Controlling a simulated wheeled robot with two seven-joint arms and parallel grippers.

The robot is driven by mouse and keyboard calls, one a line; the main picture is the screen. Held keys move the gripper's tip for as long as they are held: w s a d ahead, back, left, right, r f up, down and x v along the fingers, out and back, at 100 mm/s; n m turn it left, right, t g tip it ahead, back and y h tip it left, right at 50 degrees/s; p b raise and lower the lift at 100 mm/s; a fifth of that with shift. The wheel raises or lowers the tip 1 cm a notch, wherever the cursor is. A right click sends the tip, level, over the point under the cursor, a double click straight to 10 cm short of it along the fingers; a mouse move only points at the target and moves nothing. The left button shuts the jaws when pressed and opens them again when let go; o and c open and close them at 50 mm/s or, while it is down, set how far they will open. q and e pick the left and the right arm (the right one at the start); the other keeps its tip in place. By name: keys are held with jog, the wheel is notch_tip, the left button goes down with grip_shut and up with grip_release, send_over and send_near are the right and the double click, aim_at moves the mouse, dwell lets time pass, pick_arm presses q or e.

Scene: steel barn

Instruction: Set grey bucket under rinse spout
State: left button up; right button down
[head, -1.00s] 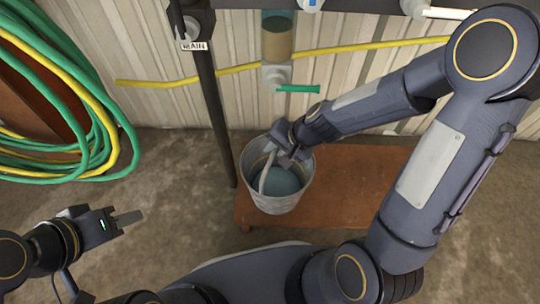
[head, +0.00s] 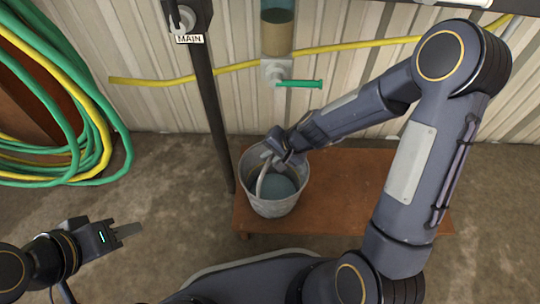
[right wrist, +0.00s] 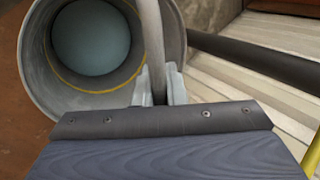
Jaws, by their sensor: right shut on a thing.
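The grey bucket (head: 273,206) stands at the left end of a low brown bench in the head view, with bluish contents or a bluish bottom inside. My right gripper (head: 272,163) is shut on the bucket's handle, which also shows between the fingers in the right wrist view (right wrist: 150,40). The bucket's rim and inside (right wrist: 38,60) show there too, with a yellow line around the inner wall. A spout with a green lever (head: 299,84) is on the wall above and behind the bucket. My left gripper (head: 128,232) is at the lower left, away from the bucket.
The brown bench (head: 350,190) has free room right of the bucket. A dark post (head: 212,110) with a "MAIN" label (head: 189,39) stands just left of the bucket. A yellow hose (head: 350,47) runs along the wall. Coiled green and yellow hoses (head: 85,130) hang at left.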

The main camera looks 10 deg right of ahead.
jog(key=shift+f, duration=0.1)
jog(key=c, duration=1.5)
grip_release()
